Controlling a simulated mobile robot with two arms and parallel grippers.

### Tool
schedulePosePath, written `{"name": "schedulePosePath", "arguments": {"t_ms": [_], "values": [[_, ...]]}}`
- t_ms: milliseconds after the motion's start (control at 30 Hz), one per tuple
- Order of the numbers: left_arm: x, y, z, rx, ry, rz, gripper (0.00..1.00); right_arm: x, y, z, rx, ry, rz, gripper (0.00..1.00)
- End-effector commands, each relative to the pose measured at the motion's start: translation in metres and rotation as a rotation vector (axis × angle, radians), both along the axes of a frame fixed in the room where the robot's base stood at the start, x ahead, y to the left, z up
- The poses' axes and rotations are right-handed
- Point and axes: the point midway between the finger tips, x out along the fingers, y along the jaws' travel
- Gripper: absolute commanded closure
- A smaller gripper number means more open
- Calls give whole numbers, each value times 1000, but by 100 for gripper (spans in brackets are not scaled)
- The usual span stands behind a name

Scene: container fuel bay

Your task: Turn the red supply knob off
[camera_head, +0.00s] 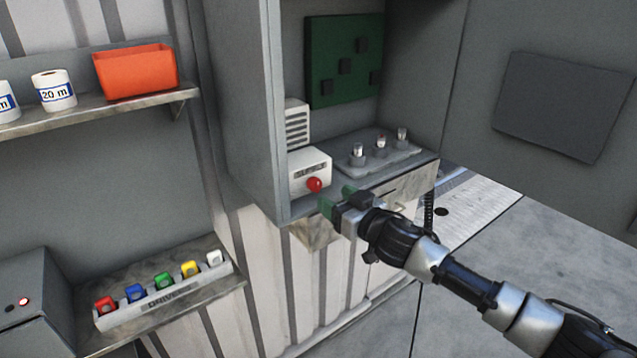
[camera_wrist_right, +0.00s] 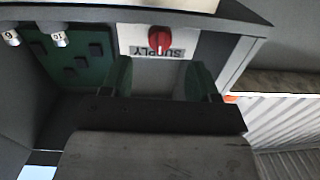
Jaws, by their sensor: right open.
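The red supply knob (camera_head: 314,184) sits on the front of a small white box (camera_head: 309,168) inside the open grey cabinet. In the right wrist view the red knob (camera_wrist_right: 159,39) shows above a label reading SUPPLY, which appears upside down. My right gripper (camera_head: 336,199) has green fingertips and is just in front of the knob, a little below and to its right. In the right wrist view its two fingers (camera_wrist_right: 158,78) are apart with nothing between them, and the knob lies beyond their tips. I see no contact. My left gripper is not in view.
A holder (camera_head: 378,160) with several small upright items stands right of the box. A green board (camera_head: 343,60) is on the cabinet's back wall. The open cabinet door (camera_head: 480,60) is at right. Left shelves hold an orange bin (camera_head: 136,72), rolls and a coloured driver rack (camera_head: 165,297).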

Motion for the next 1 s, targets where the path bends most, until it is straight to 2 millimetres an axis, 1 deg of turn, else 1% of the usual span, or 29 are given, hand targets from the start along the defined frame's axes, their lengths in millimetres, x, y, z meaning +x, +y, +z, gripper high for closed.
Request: {"name": "schedulePosePath", "arguments": {"t_ms": [33, 200, 400, 633, 900, 967, 1000], "values": [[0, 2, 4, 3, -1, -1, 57, 7, 7, 2, 0, 0, -1, 40], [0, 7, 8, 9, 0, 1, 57, 28, 23, 1, -1, -1, -1, 40], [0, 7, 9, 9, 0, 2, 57, 45, 35, 0, 0, 0, -2, 40], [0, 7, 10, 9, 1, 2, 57, 52, 41, -1, -2, 1, -1, 40], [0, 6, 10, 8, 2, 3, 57, 53, 41, -1, -1, 0, -1, 40], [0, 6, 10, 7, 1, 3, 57, 52, 41, -1, -1, 0, -1, 49], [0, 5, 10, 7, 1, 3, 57, 52, 41, -1, -1, 0, -1, 55]]}}
